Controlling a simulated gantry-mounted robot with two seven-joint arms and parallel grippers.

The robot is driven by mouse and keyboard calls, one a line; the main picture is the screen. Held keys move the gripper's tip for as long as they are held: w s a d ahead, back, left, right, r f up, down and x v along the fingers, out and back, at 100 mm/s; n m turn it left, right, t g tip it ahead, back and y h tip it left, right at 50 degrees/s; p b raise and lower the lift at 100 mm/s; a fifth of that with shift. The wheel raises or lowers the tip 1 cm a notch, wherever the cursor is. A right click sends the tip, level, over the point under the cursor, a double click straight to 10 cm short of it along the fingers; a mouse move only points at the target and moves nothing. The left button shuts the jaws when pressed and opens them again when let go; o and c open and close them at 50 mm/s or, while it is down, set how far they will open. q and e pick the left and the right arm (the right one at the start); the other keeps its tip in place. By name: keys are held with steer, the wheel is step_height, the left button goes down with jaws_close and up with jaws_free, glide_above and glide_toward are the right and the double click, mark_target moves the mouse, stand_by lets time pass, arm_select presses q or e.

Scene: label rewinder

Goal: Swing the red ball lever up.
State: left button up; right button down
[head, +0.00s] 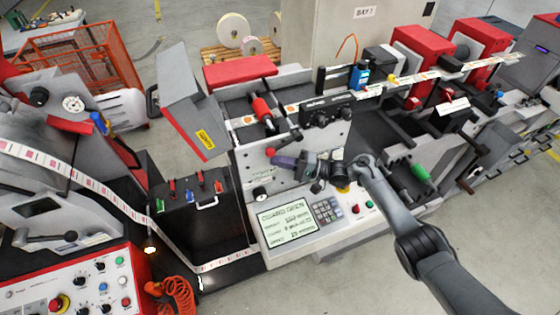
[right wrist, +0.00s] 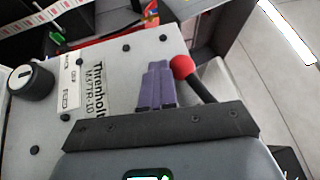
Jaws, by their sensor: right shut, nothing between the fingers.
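The red ball (head: 270,151) of the lever shows on the front of the grey machine panel in the head view. My right gripper (head: 279,160), with purple fingers, is shut and empty right beside the ball. In the right wrist view the red ball (right wrist: 182,66) sits just right of my closed fingertips (right wrist: 158,66). Its dark rod (right wrist: 203,88) runs down and right from the ball, its lower end hidden behind my gripper body. I cannot tell whether the fingers touch the ball. My left gripper is not in view.
A control panel with screen (head: 287,222) and keypad (head: 327,211) lies below my right gripper. A black knob (right wrist: 31,81) is on the lettered panel in the wrist view. A black case (head: 187,210) stands to the left, and a red roller (head: 262,108) is above.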

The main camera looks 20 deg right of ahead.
steer(key=shift+r, duration=0.1)
step_height(320, 180, down, 5)
steer(key=b, duration=0.4)
steer(key=r+v, duration=0.1)
steer(key=v, duration=0.9)
steer(key=shift+s+d, duration=0.3)
steer(key=shift+s, duration=0.1)
steer(key=shift+r, duration=0.15)
